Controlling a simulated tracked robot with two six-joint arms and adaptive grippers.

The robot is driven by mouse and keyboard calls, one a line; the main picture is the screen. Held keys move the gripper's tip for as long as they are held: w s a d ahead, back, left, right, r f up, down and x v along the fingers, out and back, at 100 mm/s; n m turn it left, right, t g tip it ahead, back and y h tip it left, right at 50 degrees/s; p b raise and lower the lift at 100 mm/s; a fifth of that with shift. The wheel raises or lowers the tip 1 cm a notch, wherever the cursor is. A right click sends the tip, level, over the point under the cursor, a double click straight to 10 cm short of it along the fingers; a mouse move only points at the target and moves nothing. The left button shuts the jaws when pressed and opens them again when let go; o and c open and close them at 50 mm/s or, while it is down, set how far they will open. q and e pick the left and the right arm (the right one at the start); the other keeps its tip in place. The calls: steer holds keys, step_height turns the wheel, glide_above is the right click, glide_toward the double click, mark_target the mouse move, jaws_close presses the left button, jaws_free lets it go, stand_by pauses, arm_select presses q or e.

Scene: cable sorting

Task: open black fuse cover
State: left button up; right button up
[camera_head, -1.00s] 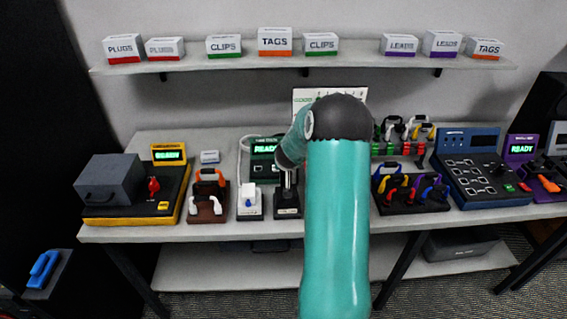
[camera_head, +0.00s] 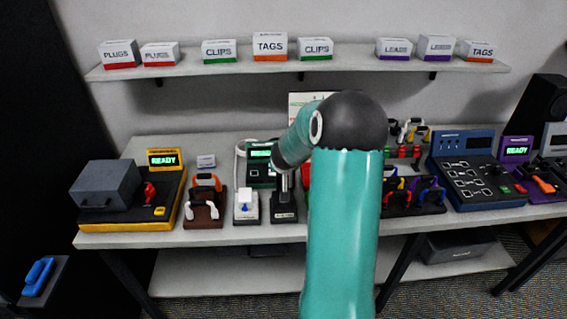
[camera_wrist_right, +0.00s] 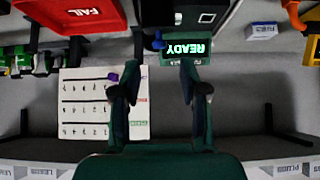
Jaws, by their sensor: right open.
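A small black unit with a white label (camera_head: 284,212) stands near the table's front edge in the head view, with a pale upright part above it; I take it for the fuse holder, but cannot make out its cover. A black block (camera_wrist_right: 185,14) is cut off at the top of the inverted wrist view, and I cannot tell whether it is the same unit. My right gripper (camera_wrist_right: 162,80) is open and empty, its fingers apart in front of the green READY device (camera_wrist_right: 188,50). In the head view my teal right arm hides part of the table. My left gripper is out of view.
A white block with a blue knob (camera_head: 246,207) stands left of the black unit. A red FAIL box (camera_wrist_right: 78,14) and a printed card (camera_wrist_right: 103,105) show in the wrist view. A yellow-edged station (camera_head: 130,218) and blue panel (camera_head: 468,175) flank the area.

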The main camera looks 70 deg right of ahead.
steer(key=v, duration=0.7)
